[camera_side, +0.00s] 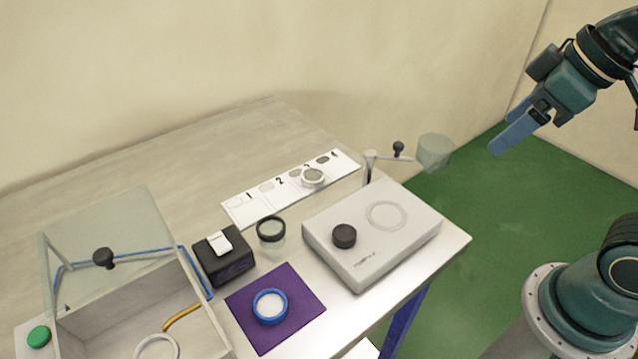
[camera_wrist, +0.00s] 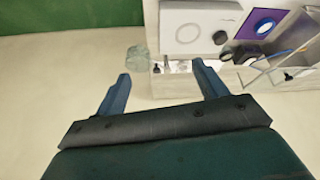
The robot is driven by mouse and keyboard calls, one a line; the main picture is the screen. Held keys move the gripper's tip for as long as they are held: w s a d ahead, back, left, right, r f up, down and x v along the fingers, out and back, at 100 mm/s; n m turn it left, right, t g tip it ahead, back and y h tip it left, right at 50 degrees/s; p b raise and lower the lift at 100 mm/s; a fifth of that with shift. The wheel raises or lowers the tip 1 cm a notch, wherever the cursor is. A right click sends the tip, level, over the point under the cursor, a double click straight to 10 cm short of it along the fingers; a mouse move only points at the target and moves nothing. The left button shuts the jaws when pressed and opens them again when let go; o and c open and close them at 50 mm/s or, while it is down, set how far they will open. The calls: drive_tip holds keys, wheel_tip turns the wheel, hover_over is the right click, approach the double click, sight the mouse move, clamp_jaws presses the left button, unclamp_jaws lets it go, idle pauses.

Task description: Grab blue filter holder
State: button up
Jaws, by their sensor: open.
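The blue filter holder (camera_side: 270,307) is a blue ring with a white disc inside. It lies flat on a purple mat (camera_side: 306,316) near the table's front edge. In the wrist view the blue filter holder (camera_wrist: 264,26) shows small at the upper right, on the purple mat (camera_wrist: 254,36). My gripper (camera_side: 503,137) is at the upper right in the side view, high up and far from the holder, beyond the table's right edge. Its fingers are apart and empty in the wrist view (camera_wrist: 163,78).
A grey-white device (camera_side: 372,262) with a black knob and a raised clear lid (camera_side: 433,151) stands right of the mat. A black box (camera_side: 224,262), a dark-rimmed jar (camera_side: 271,231), a numbered white strip (camera_side: 238,212) and a clear-lidded box (camera_side: 130,330) surround it. The table's back left is clear.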

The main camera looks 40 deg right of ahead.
drive_tip(key=w+a+n+g+y, duration=0.1)
drive_tip(key=w+a+n+g, duration=0.1)
drive_tip(key=w+a+n, duration=0.35)
drive_tip(key=n+g+y, duration=0.1)
drive_tip(key=n+g, duration=0.3)
drive_tip(key=n, duration=1)
hover_over(271, 306)
drive_tip(key=d, duration=0.2)
drive_tip(key=shift+w+f, duration=0.15)
drive_tip(key=shift+f, duration=4)
drive_tip(key=shift+w+f, duration=0.1)
drive_tip(key=shift+f, duration=4.1)
drive_tip(key=shift+a, duration=0.1)
drive_tip(key=shift+x, duration=2.55)
drive_tip(key=shift+w, duration=0.1)
